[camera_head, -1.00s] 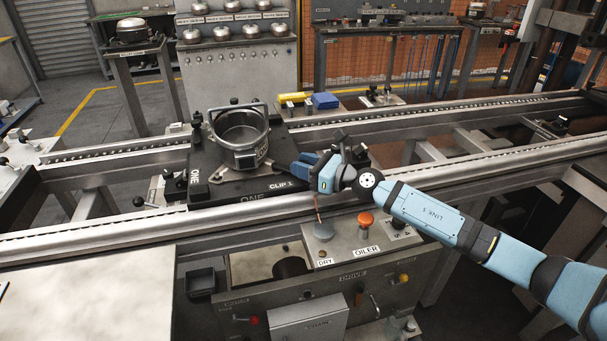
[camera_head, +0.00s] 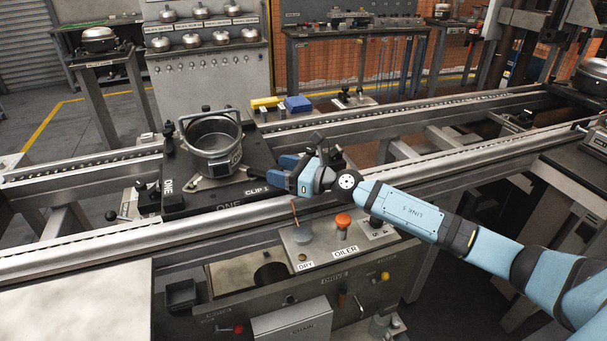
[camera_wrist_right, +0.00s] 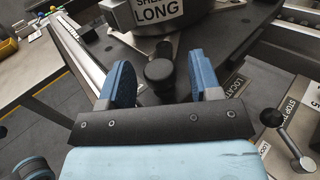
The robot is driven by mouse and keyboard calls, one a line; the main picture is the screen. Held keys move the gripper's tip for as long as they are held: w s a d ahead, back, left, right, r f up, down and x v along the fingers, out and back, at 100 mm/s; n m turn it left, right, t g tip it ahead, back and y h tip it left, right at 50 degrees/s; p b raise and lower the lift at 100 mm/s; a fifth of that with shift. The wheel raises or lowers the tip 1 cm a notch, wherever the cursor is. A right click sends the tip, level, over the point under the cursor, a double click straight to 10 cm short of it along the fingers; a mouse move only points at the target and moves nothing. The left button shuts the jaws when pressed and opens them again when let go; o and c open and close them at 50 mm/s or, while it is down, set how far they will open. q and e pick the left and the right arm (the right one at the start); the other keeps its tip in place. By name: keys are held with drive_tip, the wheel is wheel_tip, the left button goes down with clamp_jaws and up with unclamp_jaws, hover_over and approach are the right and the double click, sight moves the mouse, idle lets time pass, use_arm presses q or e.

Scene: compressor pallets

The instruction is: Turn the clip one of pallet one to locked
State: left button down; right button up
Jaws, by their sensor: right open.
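Pallet one (camera_head: 235,196) is a dark plate on the rail, marked ONE and CLIP 1 (camera_head: 255,191). It carries a metal pot-like shell (camera_head: 212,138), whose SHELL LONG label (camera_wrist_right: 158,10) shows in the right wrist view. My right gripper (camera_head: 284,169) is at the plate's right edge, near the CLIP 1 label. In the right wrist view its blue fingers (camera_wrist_right: 160,80) are open, on either side of a black round knob (camera_wrist_right: 160,72), apparently clip one. I cannot tell whether the fingers touch it. In the head view the clip is hidden by the gripper. My left gripper is out of view.
Long metal rails (camera_head: 420,158) run across. A yellow item (camera_head: 266,103) and a blue box (camera_head: 298,104) lie behind. A black lever knob (camera_wrist_right: 271,117) is right of the fingers.

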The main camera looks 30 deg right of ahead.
drive_tip(key=b+v, duration=0.2)
drive_tip(key=v, duration=0.9)
drive_tip(key=shift+d, duration=0.1)
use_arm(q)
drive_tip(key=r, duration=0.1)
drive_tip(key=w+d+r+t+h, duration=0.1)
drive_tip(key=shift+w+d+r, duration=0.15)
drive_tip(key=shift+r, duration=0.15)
use_arm(e)
drive_tip(key=shift+v, duration=0.9)
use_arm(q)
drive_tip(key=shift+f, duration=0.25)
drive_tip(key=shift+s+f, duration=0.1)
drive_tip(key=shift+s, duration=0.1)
